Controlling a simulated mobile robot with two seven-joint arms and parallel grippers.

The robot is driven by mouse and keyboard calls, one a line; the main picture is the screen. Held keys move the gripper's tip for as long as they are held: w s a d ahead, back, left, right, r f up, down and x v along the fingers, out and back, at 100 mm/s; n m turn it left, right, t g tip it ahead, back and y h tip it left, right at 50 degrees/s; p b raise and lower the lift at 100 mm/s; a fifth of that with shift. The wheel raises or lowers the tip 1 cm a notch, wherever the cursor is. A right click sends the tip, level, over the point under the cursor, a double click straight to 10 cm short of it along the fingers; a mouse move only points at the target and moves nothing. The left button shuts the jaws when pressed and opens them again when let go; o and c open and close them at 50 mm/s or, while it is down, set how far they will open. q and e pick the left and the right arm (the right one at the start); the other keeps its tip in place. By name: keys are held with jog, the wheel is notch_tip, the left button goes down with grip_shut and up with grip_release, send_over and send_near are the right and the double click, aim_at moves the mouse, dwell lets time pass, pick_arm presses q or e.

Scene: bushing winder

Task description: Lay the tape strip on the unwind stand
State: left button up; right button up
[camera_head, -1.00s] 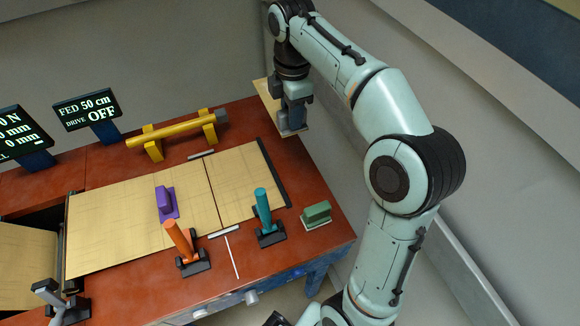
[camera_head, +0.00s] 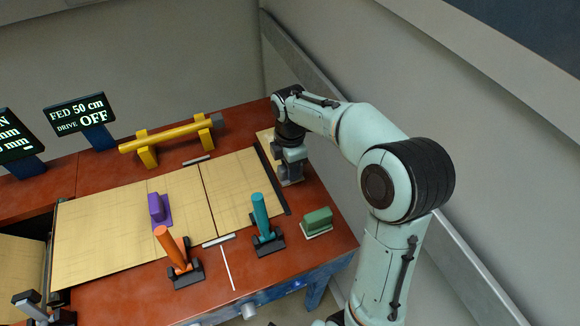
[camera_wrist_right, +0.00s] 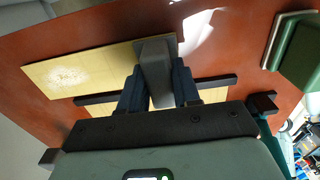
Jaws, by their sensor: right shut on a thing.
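My right gripper (camera_head: 290,178) is at the right end of the table, just right of the dark bar (camera_head: 272,178). In the right wrist view its fingers (camera_wrist_right: 158,88) are shut on a grey block (camera_wrist_right: 156,68) that stands on a flat tan strip (camera_wrist_right: 75,72), which I take for the tape strip. The strip also shows behind the gripper in the head view (camera_head: 265,137). It is low over the red table top; I cannot tell whether it touches. No part is clearly marked as the unwind stand. My left gripper is not in view.
Tan sheets (camera_head: 105,225) cover the table's middle, with a purple block (camera_head: 158,207) on them. Orange (camera_head: 170,247) and teal (camera_head: 261,212) levers stand along the front edge. A green block (camera_head: 318,217) sits at front right. A yellow rod (camera_head: 170,135) rests on supports at the back.

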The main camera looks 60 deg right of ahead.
jog(key=shift+f, duration=0.15)
jog(key=o, duration=1.1)
jog(key=shift+c, duration=0.2)
jog(key=shift+r, duration=0.25)
notch_tip(320, 180, up, 12)
jog(key=p, duration=0.2)
jog(key=shift+a+f, duration=0.1)
jog(key=shift+f, duration=0.05)
